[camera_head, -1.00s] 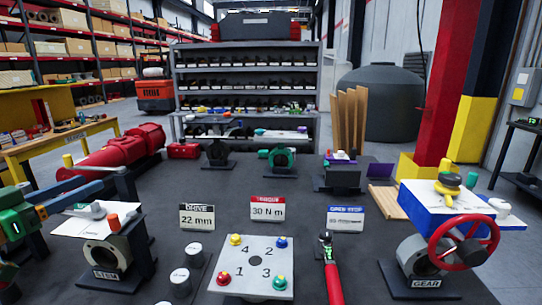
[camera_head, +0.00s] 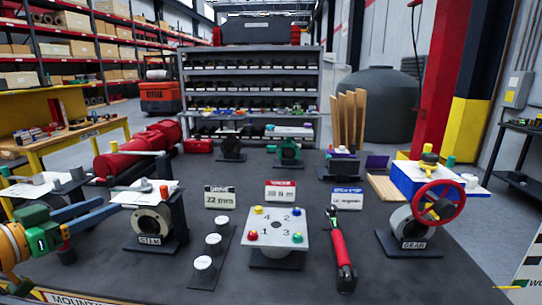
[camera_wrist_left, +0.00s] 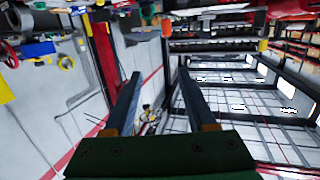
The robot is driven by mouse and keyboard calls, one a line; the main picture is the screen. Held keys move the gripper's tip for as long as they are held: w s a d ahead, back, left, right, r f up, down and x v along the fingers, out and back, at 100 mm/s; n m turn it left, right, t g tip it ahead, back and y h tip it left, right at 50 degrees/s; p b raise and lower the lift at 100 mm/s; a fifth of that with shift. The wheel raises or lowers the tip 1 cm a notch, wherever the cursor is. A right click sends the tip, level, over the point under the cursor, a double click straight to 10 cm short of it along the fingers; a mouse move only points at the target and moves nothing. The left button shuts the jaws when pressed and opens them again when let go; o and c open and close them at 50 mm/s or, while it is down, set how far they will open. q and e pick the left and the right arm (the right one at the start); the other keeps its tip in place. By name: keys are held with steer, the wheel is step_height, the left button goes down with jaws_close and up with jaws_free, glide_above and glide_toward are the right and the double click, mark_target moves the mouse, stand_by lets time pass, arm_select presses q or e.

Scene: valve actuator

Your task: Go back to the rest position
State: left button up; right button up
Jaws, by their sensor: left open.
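My left gripper (camera_head: 106,192) comes in from the left in the head view, with a green body and two long blue-grey fingers. The fingers are apart with nothing between them. They point right, near the STEM valve stand (camera_head: 150,222), and I cannot tell whether they touch it. In the left wrist view the open left gripper (camera_wrist_left: 159,73) has only distant floor and racks between its fingers. My right gripper is not in view.
On the dark table stand a plate with numbered coloured knobs (camera_head: 275,236), a red-handled wrench (camera_head: 340,248), white-topped cylinders (camera_head: 203,262) and the GEAR valve with its red wheel (camera_head: 438,207). Small signs (camera_head: 280,190) stand behind. A red cylinder actuator (camera_head: 128,160) lies back left.

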arm_select(q)
steer(key=s+d+f+g+y, duration=0.1)
steer(key=s+d+f+g, duration=0.25)
steer(key=f, duration=0.65)
steer(key=s+d+f+m+g, duration=0.1)
steer(key=s+d+f+g, duration=0.1)
steer(key=d+f, duration=0.5)
steer(key=s+d+f+g+y, duration=0.1)
steer(key=s+d+f+g, duration=0.15)
steer(key=f, duration=0.95)
steer(key=s+d+f+n+g+y, duration=0.2)
steer(key=s+f, duration=0.2)
steer(key=s, duration=0.5)
steer(key=s+d+f+n+g+y, duration=0.1)
steer(key=s+d+f+g, duration=0.15)
steer(key=s, duration=0.65)
step_height(320, 180, down, 20)
steer(key=s+a+b, duration=0.1)
steer(key=s+b, duration=0.1)
steer(key=s, duration=0.1)
steer(key=s+a+f+g+y+b, duration=0.1)
steer(key=s+a+f+g, duration=0.1)
steer(key=s+f, duration=0.9)
steer(key=shift+s+f+b, duration=0.3)
steer(key=shift+f+b, duration=0.1)
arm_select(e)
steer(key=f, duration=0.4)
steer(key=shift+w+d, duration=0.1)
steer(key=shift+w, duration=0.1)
